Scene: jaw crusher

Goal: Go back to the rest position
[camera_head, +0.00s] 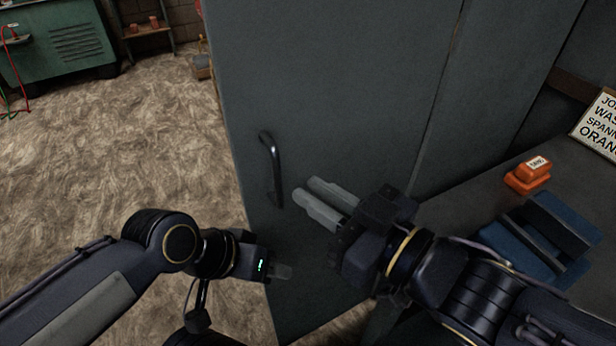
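My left gripper (281,271) is low in the head view, in front of the grey cabinet door (335,80). My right gripper (322,204) points left toward the door. Its two pale fingers lie side by side with a narrow gap and nothing visible between them. The dark door handle (272,168) is just left of the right fingertips, and the fingers are apart from it in the picture.
A workbench (445,210) on the right bears an orange block with a label (529,174), a blue tray-like object (540,238) and a printed sign (599,124). A green machine (58,42) and a small wooden stand (148,40) are at the back left. The floor (120,150) on the left is mostly clear.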

